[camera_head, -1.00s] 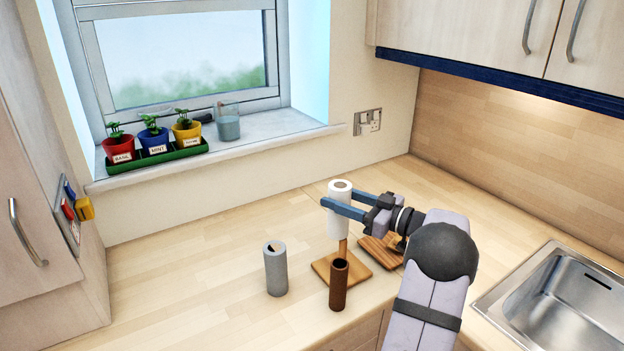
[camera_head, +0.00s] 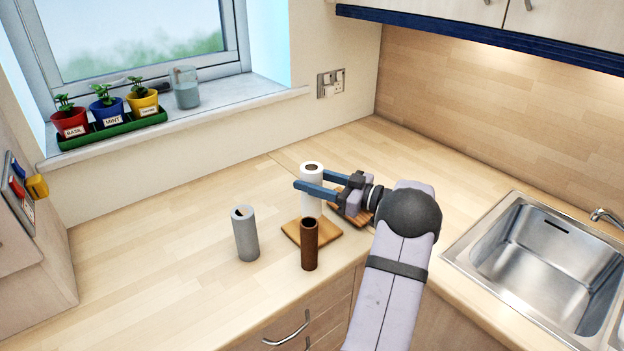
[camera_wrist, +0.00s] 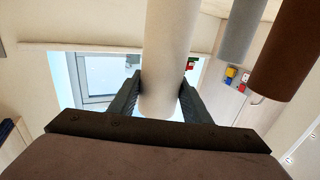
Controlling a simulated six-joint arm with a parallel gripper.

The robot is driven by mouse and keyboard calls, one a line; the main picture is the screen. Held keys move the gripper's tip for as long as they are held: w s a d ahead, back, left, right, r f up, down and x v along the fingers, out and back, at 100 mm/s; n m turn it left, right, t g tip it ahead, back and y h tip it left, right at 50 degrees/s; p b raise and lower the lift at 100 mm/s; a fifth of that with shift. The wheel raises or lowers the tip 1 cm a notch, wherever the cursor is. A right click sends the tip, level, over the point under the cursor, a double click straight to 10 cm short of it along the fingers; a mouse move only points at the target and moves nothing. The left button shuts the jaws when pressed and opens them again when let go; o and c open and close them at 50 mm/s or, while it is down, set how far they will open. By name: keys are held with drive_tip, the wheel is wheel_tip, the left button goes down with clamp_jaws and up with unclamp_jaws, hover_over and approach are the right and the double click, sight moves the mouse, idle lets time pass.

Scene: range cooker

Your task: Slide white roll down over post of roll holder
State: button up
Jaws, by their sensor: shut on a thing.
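The white roll (camera_head: 312,203) stands upright over the wooden base (camera_head: 291,233) of the roll holder. My gripper (camera_head: 311,180) reaches in from the right and is shut on the roll's upper part, one finger on each side. The wrist view also shows the white roll (camera_wrist: 165,60) between both fingers (camera_wrist: 160,95). The holder's post is not visible below the roll, and the brown tube hides part of the roll's lower end. I cannot tell whether the roll touches the base.
A brown tube (camera_head: 309,246) stands just in front of the base. A grey cylinder (camera_head: 245,236) stands to the left. A wooden board (camera_head: 352,212) lies behind my gripper. The sink (camera_head: 545,255) is at the right. The counter's left part is clear.

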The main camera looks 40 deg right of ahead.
sight(321, 201)
drive_tip(key=shift+f+b, duration=1.5)
drive_tip(key=shift+f, duration=0.65)
drive_tip(key=shift+p, duration=0.35)
drive_tip(key=shift+f+b, duration=0.4)
drive_tip(key=shift+f, duration=0.25)
drive_tip(key=o, duration=0.8)
drive_tip(key=shift+s, duration=0.1)
drive_tip(key=shift+o, duration=0.2)
drive_tip(key=shift+d, duration=0.1)
drive_tip(key=v, duration=1.1)
drive_tip(key=shift+p, duration=0.45)
